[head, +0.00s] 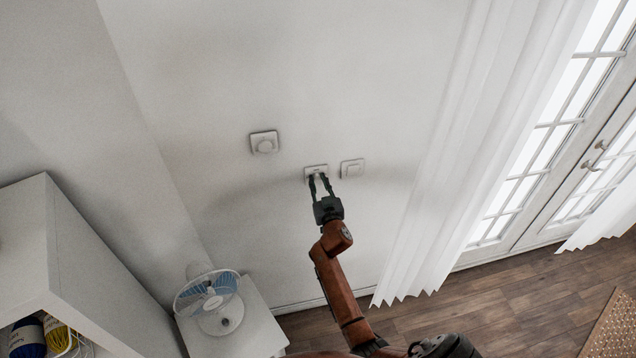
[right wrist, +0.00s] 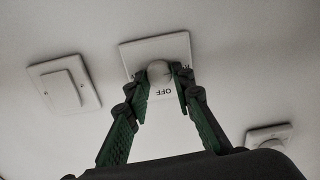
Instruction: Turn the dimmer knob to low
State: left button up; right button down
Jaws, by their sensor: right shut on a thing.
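A square white wall plate (head: 314,168) with a small round knob sits on the wall, the middle one of three. In the right wrist view the plate shows upside down, with the word OFF beside the knob (right wrist: 160,71). My right gripper (head: 319,181) reaches up to this plate, and its two green fingers are shut on the knob, one on each side. A marking by the right finger is partly hidden, and I cannot read the knob's setting. My left gripper is not in view.
A plate with a larger round knob (head: 265,143) is to the left. A flat rocker switch (head: 352,168) is close on the right. A white curtain (head: 455,160) hangs farther right. A fan (head: 208,298) stands on a low white cabinet (head: 258,325) below.

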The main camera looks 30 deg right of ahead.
jog(key=n+b, duration=0.1)
jog(key=n, duration=0.3)
jog(key=shift+f+n, duration=0.1)
jog(key=shift+n, duration=0.3)
jog(key=n, duration=0.4)
jog(key=shift+a+n+b, duration=0.1)
jog(key=shift+n+b, duration=0.2)
jog(key=shift+b, duration=0.05)
jog(key=n, duration=0.3)
jog(key=shift+n, duration=0.3)
jog(key=n, duration=0.4)
jog(key=shift+f+n, duration=0.1)
jog(key=shift+n, duration=0.2)
jog(key=n, duration=0.3)
jog(key=shift+n+p, duration=0.3)
jog(key=n+p, duration=0.1)
jog(key=n, duration=0.3)
jog(key=shift+n, duration=0.3)
jog(key=n+p, duration=0.2)
jog(key=n, duration=0.2)
jog(key=shift+f, duration=0.1)
jog(key=shift+f+n+p, duration=0.1)
jog(key=shift+n+p, duration=0.75)
jog(key=shift+n, duration=1.15)
